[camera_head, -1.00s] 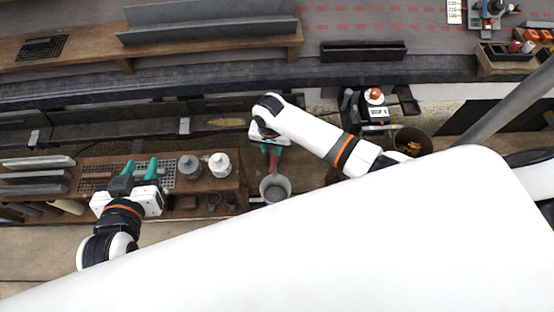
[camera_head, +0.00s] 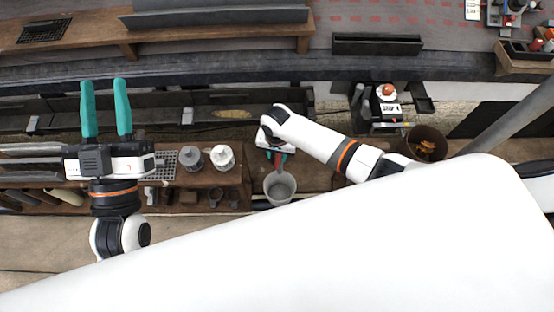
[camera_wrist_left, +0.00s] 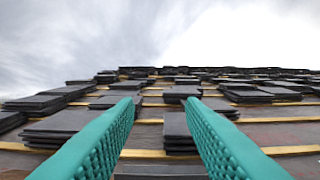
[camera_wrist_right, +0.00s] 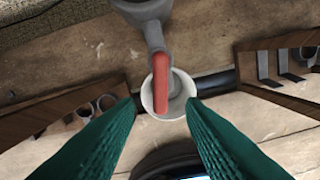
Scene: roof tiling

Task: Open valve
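The valve (camera_wrist_right: 152,38) is grey with a red lever handle (camera_wrist_right: 161,85), seen in the right wrist view above a pale bucket (camera_wrist_right: 148,98). In the head view the handle (camera_head: 279,163) shows as a small red piece by the bucket (camera_head: 279,188). My right gripper (camera_wrist_right: 160,101) is open and points at the handle, its teal fingers to either side, with visible gaps. Whether the handle lies between the fingertips in depth, I cannot tell. My left gripper (camera_head: 103,84) is open and empty at the left, raised above the bench; its fingers (camera_wrist_left: 161,103) also show apart.
A wooden bench (camera_head: 232,183) with two small pots (camera_head: 222,158) stands left of the bucket. A machine with a red button (camera_head: 387,91) and a brown bin (camera_head: 426,143) are at the right. The left wrist view shows stacked slate tiles (camera_wrist_left: 72,122) on yellow battens.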

